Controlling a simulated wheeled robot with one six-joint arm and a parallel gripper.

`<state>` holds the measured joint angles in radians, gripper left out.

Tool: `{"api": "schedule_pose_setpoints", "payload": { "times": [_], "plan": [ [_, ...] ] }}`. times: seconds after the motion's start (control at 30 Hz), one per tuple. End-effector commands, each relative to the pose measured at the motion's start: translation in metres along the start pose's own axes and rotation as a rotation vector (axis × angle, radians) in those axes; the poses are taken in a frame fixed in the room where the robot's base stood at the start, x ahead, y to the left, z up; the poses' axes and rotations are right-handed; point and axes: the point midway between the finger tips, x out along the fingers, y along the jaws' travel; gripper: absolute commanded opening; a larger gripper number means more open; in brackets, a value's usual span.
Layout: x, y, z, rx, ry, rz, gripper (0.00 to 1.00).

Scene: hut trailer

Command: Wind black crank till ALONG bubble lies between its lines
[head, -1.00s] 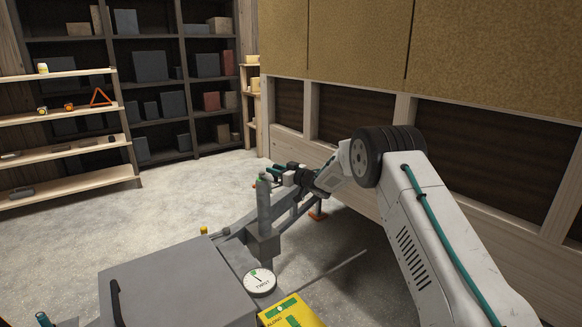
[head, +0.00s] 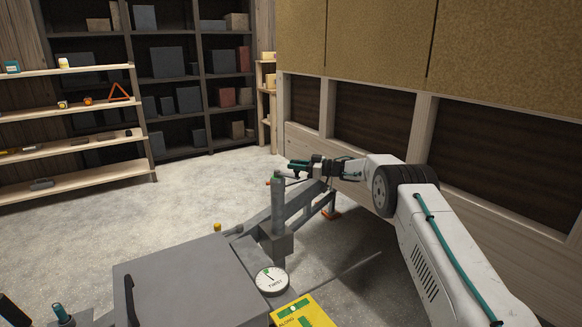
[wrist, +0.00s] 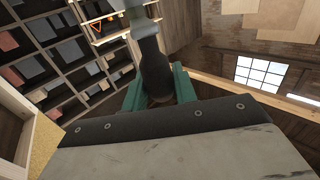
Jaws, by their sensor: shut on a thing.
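My gripper (head: 300,165) has teal fingers and is beside the top of the grey upright jack post (head: 278,205), at the trailer's far end. In the wrist view my gripper (wrist: 158,90) is shut on the black crank (wrist: 152,65), whose dark grip stands between the teal fingers. The crank is mostly hidden by the gripper in the head view. The yellow ALONG level (head: 303,316) lies at the bottom edge of the head view, partly cut off. Its green vial (head: 292,308) shows, but the bubble is too small to tell against the lines.
A round TWIST dial (head: 271,281) sits beside the grey box (head: 185,285) on the trailer. Wooden shelves (head: 75,130) and a dark rack (head: 175,85) stand at the back left. A panelled wall (head: 480,110) runs along the right. Concrete floor is open at left.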

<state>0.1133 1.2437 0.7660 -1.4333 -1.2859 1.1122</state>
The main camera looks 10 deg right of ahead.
Motion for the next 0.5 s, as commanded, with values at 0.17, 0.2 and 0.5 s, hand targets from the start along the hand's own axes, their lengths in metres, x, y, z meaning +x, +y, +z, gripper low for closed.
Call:
{"api": "schedule_pose_setpoints", "payload": {
  "times": [0.17, 0.2, 0.5],
  "plan": [
    [-0.0049, 0.003, -0.0011, -0.001, 0.002, 0.007, 0.0],
    [-0.0051, 0.0031, -0.0011, -0.001, 0.002, 0.007, 0.0],
    [0.0031, -0.0015, -0.0004, 0.0, 0.001, -0.001, 0.48]
  ]
}}
